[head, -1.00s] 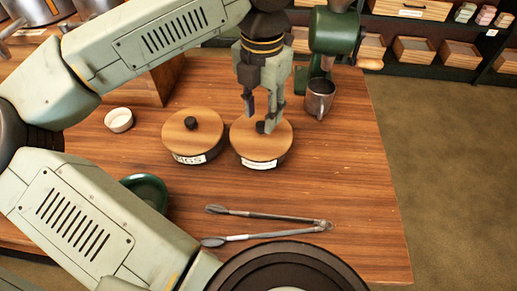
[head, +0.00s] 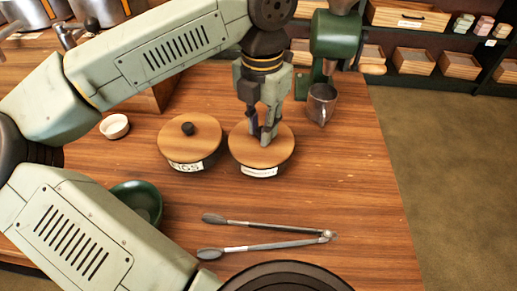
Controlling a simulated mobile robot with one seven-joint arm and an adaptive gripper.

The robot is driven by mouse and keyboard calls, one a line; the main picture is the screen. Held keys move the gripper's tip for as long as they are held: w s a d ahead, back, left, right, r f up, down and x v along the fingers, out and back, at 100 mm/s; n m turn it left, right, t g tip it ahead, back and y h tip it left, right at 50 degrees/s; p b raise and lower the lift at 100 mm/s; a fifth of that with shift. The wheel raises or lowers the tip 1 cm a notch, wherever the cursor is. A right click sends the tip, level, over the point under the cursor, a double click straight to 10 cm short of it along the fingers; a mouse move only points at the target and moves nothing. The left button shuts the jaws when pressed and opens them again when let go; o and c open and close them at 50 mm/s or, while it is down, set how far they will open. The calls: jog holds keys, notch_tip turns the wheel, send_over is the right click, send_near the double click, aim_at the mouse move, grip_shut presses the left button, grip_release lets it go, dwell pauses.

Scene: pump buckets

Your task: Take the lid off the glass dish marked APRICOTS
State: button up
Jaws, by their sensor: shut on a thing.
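Two round dishes with wooden lids stand side by side on the wooden table. The left dish (head: 213,161) has a label reading FIGS, and its lid (head: 207,134) with a dark knob is on. The right dish (head: 287,169) has a white label too small to read, and its wooden lid (head: 281,150) sits on it. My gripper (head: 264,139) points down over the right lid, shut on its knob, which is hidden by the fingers.
Tongs (head: 270,226) lie in front of the dishes. A green bowl (head: 150,203) is at the front left, partly behind my arm. A small white cup (head: 115,126) stands left. A metal cup (head: 322,103) by a green machine (head: 335,35) stands behind right. The table's right side is clear.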

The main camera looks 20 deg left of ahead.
jog(key=shift+c, duration=0.6)
jog(key=shift+r, duration=0.15)
jog(key=shift+r+p, duration=1.25)
jog(key=shift+r, duration=0.85)
jog(key=shift+d, duration=0.1)
